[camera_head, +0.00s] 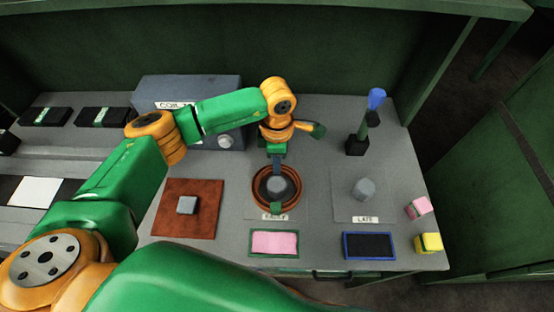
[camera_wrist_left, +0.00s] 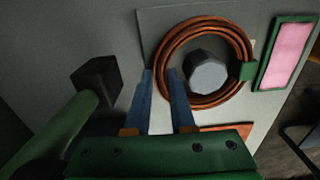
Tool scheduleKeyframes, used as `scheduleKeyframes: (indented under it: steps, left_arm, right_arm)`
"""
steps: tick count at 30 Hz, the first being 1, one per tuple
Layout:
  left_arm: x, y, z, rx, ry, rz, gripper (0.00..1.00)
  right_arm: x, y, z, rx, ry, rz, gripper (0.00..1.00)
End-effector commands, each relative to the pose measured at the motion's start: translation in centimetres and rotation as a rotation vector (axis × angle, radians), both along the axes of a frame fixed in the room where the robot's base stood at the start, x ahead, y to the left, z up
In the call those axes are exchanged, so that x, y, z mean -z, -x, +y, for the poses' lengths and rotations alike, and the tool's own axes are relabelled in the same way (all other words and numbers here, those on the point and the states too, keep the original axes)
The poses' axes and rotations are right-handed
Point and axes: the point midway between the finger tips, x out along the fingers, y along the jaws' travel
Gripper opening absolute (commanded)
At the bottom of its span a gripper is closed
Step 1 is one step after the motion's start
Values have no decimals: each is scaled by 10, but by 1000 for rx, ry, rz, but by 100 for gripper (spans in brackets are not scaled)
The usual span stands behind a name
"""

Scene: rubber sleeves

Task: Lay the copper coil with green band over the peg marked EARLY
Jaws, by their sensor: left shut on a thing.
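The copper coil (camera_head: 295,200) surrounds the grey peg (camera_head: 276,185) above the EARLY label (camera_head: 275,217). Its green band (camera_head: 277,208) is on the near side and partly covers the label's upper edge. In the left wrist view the coil (camera_wrist_left: 237,36) is a ring around the peg (camera_wrist_left: 207,72), with the band (camera_wrist_left: 247,70) on the right. My left gripper (camera_head: 276,172) is at the coil's far side, its blue fingers (camera_wrist_left: 161,75) straddling the rim, shut on it. Whether the coil rests flat on the base cannot be told. My right gripper is not in view.
The LATE peg (camera_head: 364,188) stands bare to the right. A brown mat with a grey block (camera_head: 187,205) lies left. A pink pad (camera_head: 274,243) and a dark blue-framed pad (camera_head: 369,246) lie in front. A blue-tipped post (camera_head: 375,100) stands behind right; pink and yellow blocks (camera_head: 428,242) sit at the right edge.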

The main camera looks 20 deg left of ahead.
Motion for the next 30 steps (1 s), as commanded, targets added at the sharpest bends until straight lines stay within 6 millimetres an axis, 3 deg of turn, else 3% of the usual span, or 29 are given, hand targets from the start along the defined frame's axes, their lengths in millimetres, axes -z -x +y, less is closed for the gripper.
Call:
scheduleKeyframes:
  steps: [6,7,8,20,23,30]
  left_arm:
    - [4,0,0,-1,1,0,0]
    - [3,0,0,-1,0,0,28]
    - [3,0,0,-1,0,0,35]
    - [-6,-1,0,-1,1,-2,35]
    - [-23,-2,0,0,2,-6,35]
    - [-85,-2,0,-1,1,-7,35]
  right_arm:
    - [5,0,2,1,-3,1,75]
    - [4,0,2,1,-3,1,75]
    - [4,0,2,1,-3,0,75]
    - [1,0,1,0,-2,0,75]
    - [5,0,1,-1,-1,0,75]
    - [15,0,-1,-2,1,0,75]
